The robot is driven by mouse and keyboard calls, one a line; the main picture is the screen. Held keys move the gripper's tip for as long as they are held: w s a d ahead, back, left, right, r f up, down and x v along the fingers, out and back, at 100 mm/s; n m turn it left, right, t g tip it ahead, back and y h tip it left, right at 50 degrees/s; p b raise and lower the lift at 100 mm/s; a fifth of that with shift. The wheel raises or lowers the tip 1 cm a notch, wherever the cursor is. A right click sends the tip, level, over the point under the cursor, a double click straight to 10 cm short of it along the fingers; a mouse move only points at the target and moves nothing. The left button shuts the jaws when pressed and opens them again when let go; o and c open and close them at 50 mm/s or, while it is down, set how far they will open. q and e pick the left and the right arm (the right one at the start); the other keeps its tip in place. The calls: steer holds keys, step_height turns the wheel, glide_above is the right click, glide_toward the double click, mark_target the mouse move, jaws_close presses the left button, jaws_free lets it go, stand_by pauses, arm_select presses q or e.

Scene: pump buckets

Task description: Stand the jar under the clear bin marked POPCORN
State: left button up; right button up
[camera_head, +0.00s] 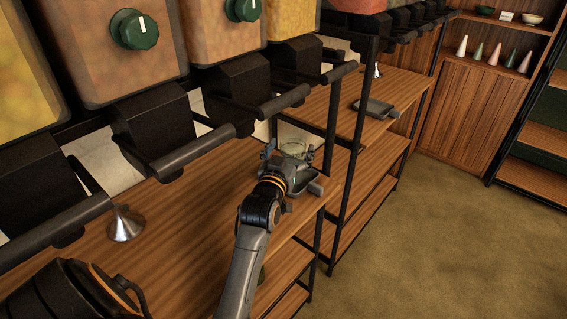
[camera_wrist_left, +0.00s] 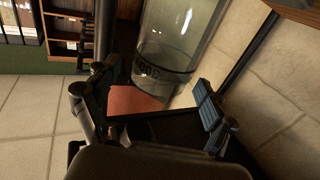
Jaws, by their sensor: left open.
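A clear glass jar (camera_head: 294,147) stands on the wooden counter, partly hidden behind my left gripper (camera_head: 289,157). In the left wrist view the jar (camera_wrist_left: 178,38) appears sideways, with a dark printed band near its base. My left gripper (camera_wrist_left: 148,105) is open, with one finger on each side of the line to the jar. The jar looks just beyond the fingertips; contact cannot be told. Several filled bins line the top, including one with brownish-orange contents (camera_head: 110,55) and a yellow one (camera_head: 290,18). No POPCORN label is readable.
Black dispenser spouts and bars (camera_head: 240,112) overhang the counter. A grey tray-like object (camera_head: 376,108) lies on the farther counter. Black uprights (camera_head: 355,130) stand to the right of the gripper.

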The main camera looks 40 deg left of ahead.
arm_select(q)
steer(key=v, duration=1)
steer(key=shift+s+b, duration=0.25)
steer(key=shift+b, duration=0.2)
